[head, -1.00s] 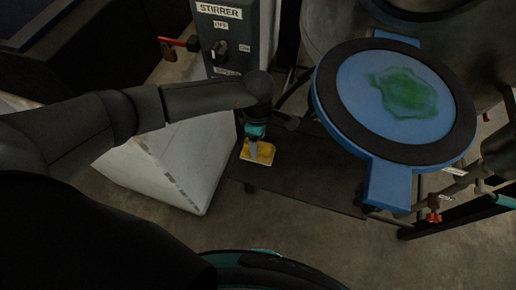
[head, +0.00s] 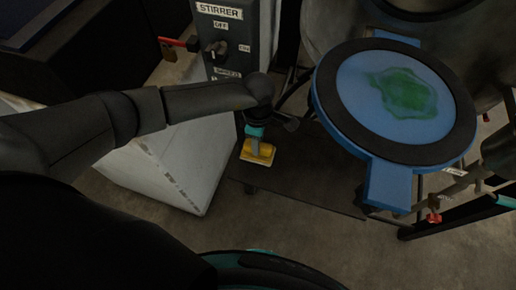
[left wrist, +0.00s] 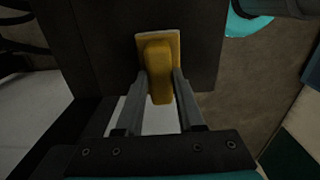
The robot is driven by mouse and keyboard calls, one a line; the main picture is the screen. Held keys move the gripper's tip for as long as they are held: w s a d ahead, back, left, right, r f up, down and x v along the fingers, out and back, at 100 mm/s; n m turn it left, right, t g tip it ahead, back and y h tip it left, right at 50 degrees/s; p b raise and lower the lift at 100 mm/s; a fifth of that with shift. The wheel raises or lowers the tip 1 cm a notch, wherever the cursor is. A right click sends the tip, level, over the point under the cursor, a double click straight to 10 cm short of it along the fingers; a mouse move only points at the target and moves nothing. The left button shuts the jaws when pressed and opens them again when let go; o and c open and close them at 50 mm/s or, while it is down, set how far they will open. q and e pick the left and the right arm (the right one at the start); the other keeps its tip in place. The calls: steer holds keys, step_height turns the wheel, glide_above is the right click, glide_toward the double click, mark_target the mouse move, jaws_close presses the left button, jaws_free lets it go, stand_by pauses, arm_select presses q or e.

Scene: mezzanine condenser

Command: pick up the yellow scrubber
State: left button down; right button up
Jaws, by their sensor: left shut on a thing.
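The yellow scrubber (head: 258,152) is at the left end of a dark low shelf in the head view, with a yellow block-like grip on a paler base. In the left wrist view the scrubber (left wrist: 159,68) lies between the two grey fingers. My left gripper (head: 256,143) comes down on it from above, and its fingers (left wrist: 158,90) are shut on the scrubber's yellow grip. I cannot tell whether the scrubber's base touches the shelf. My right gripper is not in view.
The dark shelf (head: 305,180) is bare to the right of the scrubber. A round blue lid (head: 360,110) with a green smear overhangs on the right. The grey stirrer box (head: 232,45) stands behind my left gripper, and a white block (head: 150,165) stands to the left.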

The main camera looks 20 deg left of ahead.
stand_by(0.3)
arm_select(q)
step_height(320, 180, up, 10)
steer(key=shift+p, duration=0.3)
steer(key=c, duration=1.1)
jaws_free()
jaws_close()
